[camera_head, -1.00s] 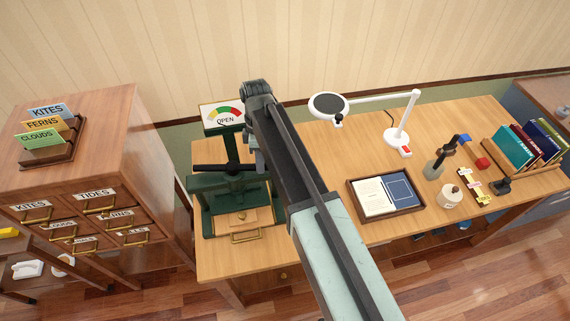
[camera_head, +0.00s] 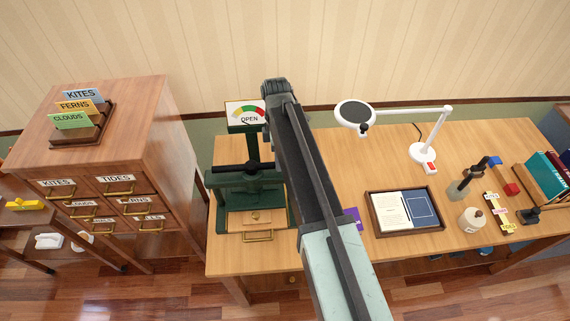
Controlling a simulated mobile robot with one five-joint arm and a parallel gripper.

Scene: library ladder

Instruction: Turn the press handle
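The green book press (camera_head: 222,187) stands at the left end of the wooden desk. Its dark press handle (camera_head: 233,169) is a horizontal bar across the top of the press; its right end is hidden behind my arm. A wooden board with a brass pull (camera_head: 258,236) sits low in the press. My arm reaches up across the middle of the picture, to the right of the press. My gripper is hidden behind the arm, so its fingers cannot be seen.
A wooden card cabinet (camera_head: 140,105) stands left of the desk. On the desk are a tray (camera_head: 377,226) with an open book, a white lamp (camera_head: 422,151), a jar (camera_head: 472,219), small blocks and a book rack at right. A purple item (camera_head: 352,217) shows beside my arm.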

